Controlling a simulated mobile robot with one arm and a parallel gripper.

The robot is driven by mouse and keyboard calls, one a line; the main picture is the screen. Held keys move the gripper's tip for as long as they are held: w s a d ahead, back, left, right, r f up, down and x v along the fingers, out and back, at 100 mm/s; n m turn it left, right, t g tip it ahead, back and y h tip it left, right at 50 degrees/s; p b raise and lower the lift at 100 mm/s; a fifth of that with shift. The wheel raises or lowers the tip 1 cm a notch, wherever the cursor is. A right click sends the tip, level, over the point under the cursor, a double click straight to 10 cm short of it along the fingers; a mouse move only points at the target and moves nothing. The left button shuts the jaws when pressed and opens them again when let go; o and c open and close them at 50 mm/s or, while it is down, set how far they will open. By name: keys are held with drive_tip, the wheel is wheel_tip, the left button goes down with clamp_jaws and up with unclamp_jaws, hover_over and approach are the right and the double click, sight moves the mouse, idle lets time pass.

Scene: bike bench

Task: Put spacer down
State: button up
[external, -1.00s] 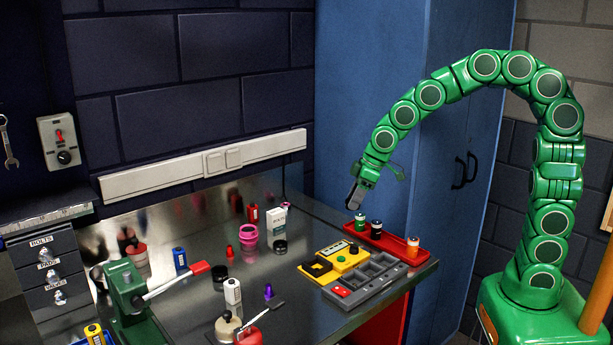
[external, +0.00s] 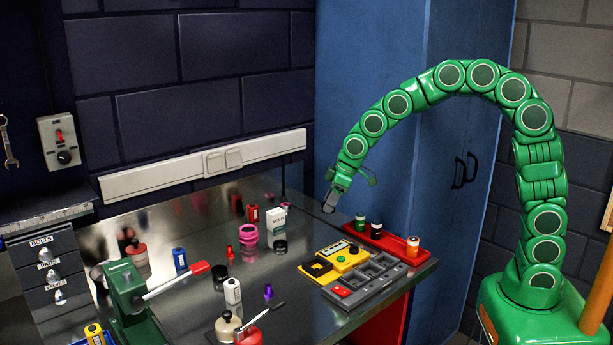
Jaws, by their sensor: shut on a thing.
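My gripper (external: 329,204) hangs from the end of my green arm, above the bench just left of the red tray. It is shut on a small dark, ring-like thing at its fingertips, which I take to be the spacer (external: 328,209). The spacer is small and partly hidden by the fingers, so its exact shape is hard to tell. It appears to be held clear of the metal bench top (external: 320,225).
The red tray (external: 390,238) holds several small bottles. Left of it are a yellow box (external: 348,262) and a grey compartment tray (external: 368,284).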

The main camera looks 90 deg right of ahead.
hover_over(307, 234)
drive_tip(key=s, duration=0.2)
wheel_tip(307, 234, down, 6)
drive_tip(key=shift+w+f, duration=0.25)
drive_tip(key=shift+f, duration=1.4)
drive_tip(key=shift+f, duration=0.15)
drive_tip(key=o, duration=1.1)
drive_tip(key=shift+o, duration=0.2)
